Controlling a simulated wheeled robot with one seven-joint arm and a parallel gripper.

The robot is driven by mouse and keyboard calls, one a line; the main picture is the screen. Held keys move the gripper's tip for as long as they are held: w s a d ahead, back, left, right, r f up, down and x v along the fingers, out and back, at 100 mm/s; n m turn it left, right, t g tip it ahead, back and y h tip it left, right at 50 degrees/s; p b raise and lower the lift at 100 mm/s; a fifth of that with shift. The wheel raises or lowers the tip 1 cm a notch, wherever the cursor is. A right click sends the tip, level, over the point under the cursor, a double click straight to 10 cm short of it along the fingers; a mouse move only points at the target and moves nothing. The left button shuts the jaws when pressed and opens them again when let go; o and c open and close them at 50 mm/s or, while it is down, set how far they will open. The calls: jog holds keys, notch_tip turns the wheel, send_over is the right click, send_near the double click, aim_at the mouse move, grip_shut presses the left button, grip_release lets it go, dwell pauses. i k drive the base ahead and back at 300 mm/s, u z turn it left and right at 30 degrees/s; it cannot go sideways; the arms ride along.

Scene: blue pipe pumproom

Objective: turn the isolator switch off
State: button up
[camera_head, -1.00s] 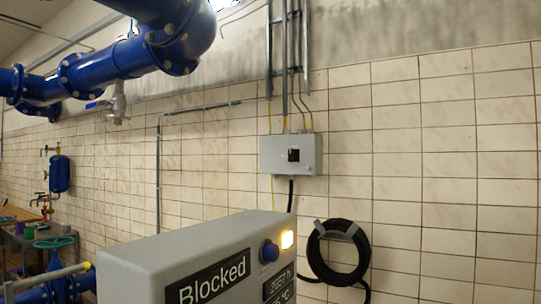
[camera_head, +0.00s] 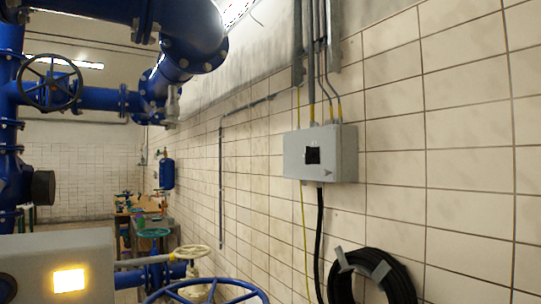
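A grey isolator box (camera_head: 340,150) is fixed to the tiled wall, right of the middle of the head view. A small black switch (camera_head: 313,156) sits on its front face; its exact handle position is too small to tell. Conduits enter the box from above and a black cable leaves below. My gripper is not in view.
A grey cabinet (camera_head: 60,265) with a lit yellow lamp (camera_head: 69,281) stands at lower left. A coiled black hose (camera_head: 372,278) hangs below right of the box. Blue pipes (camera_head: 95,98) fill the upper left.

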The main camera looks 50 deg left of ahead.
aim_at(309, 156)
jog(key=u, duration=0.8)
jog(key=i, duration=1.2)
jog(key=u, duration=2.2)
jog(key=i, duration=1.2)
jog(key=u, duration=0.7)
